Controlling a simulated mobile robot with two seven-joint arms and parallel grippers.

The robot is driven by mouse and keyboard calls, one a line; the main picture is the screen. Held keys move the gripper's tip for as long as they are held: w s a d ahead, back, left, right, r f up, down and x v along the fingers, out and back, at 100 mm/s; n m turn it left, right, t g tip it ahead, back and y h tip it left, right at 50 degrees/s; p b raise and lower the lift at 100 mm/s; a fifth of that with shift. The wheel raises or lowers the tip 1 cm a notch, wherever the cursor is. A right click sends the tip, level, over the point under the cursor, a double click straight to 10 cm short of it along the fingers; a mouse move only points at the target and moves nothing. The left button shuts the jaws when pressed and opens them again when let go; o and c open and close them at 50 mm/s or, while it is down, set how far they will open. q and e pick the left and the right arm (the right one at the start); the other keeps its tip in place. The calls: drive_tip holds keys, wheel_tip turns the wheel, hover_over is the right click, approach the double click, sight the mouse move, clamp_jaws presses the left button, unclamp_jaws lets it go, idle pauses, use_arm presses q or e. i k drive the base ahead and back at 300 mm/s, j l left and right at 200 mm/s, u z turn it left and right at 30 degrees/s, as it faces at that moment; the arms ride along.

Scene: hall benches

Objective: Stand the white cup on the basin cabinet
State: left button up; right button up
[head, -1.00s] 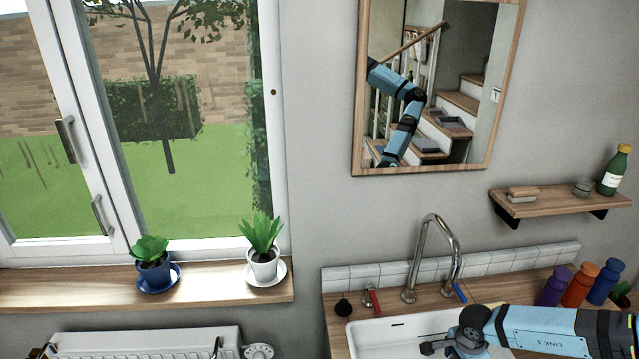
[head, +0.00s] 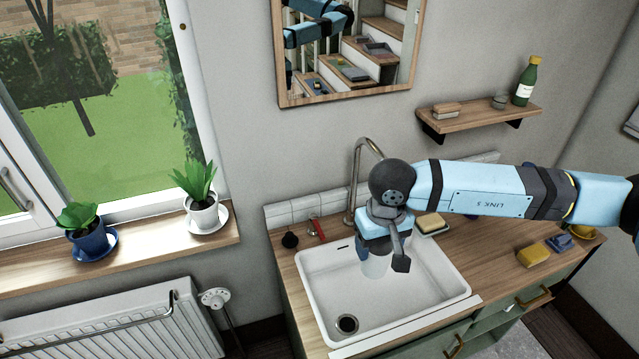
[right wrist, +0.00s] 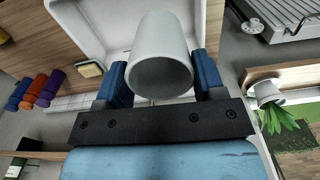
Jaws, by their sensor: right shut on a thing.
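The white cup (right wrist: 160,62) is between the two blue fingers of my right gripper (right wrist: 163,78) in the right wrist view, and the fingers are shut on it. In the head view the cup (head: 375,266) shows pale below my right gripper (head: 384,246), over the white basin (head: 325,296); its upper part is hidden by the gripper. The basin cabinet (head: 290,262) has a wooden top around the basin and green fronts with brass handles. My left gripper is not in view.
A tap (head: 357,170) stands behind the basin, close to my right arm. A wall shelf (head: 480,115) is above.

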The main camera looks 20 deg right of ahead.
sight(478, 258)
drive_tip(key=l+u, duration=0.2)
drive_tip(key=l, duration=2.25)
